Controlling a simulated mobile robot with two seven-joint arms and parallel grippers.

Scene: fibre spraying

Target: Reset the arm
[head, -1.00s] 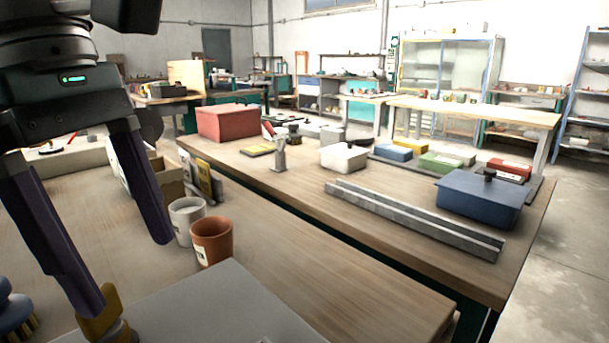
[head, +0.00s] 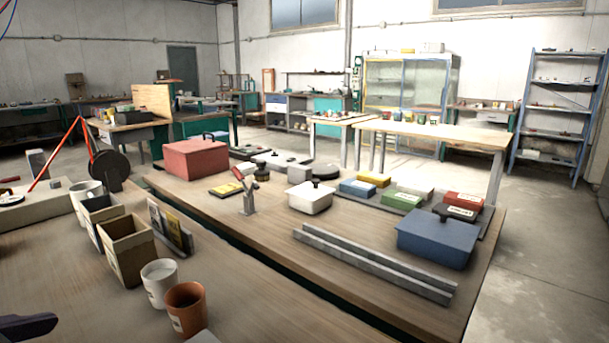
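Only a small dark purple piece of my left gripper (head: 28,326) shows, at the bottom left corner above the near workbench (head: 90,305). It looks like part of a finger; the rest is outside the frame, so I cannot tell whether it is open or shut. My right gripper is not in view. An orange-brown cup (head: 187,310) and a white cup (head: 160,280) stand upright on the near bench, apart from the visible gripper part.
Wooden bins (head: 128,250) stand behind the cups. A second bench (head: 340,255) beyond a dark gap holds a red box (head: 195,158), a blue box (head: 437,238), a white box (head: 311,197) and metal rails (head: 370,265). Open floor (head: 540,270) lies to the right.

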